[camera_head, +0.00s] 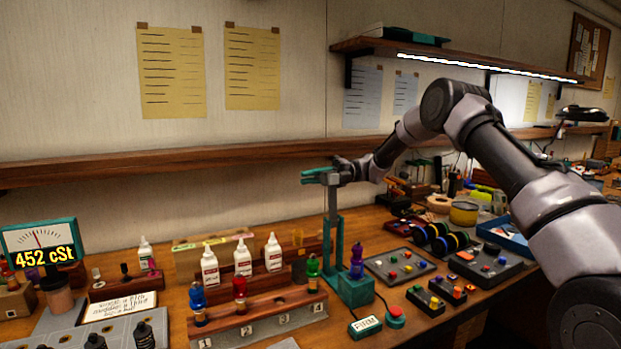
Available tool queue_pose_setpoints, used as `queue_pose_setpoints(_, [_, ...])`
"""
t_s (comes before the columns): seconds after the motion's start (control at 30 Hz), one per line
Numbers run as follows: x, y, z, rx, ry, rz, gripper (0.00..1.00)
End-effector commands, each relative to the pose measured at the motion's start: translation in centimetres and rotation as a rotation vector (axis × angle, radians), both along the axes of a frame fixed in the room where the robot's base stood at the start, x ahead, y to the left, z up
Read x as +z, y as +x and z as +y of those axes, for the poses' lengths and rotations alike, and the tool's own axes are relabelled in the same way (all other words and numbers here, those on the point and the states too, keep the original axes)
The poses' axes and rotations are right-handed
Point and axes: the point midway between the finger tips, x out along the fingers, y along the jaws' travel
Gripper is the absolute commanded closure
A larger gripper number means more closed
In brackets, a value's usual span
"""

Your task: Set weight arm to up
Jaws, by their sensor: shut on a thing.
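A teal stand (356,289) with a tall upright post stands on the bench near the middle. A teal weight arm (317,176) sits at the top of the post, sticking out to the left and roughly level. My gripper (338,171) comes from the right and is shut on the weight arm at the top of the post. The fingers are small in this view and partly hide the arm's right end. A white label reading FIRM (364,326) lies in front of the stand, with a red button (396,316) beside it.
Control boxes (399,265) lie to the right. A wooden wall ledge (170,166) runs behind.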

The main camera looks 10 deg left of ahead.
Motion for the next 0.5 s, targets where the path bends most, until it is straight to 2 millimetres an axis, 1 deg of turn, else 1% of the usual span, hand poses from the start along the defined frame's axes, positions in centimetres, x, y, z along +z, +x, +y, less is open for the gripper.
queue_pose_setpoints(0.03, [-0.76,-0.08,-0.14,0.001,-0.011,0.001,1.00])
queue_pose_setpoints(0.17, [-0.84,-0.10,-0.16,0.002,-0.012,0.001,1.00])
queue_pose_setpoints(0.2, [-0.85,-0.11,-0.16,0.002,-0.012,0.001,0.79])
queue_pose_setpoints(0.27, [-0.84,-0.11,-0.15,0.001,-0.012,0.003,0.56])
queue_pose_setpoints(0.5, [-0.48,-0.08,-0.08,0.001,-0.007,0.001,0.55])
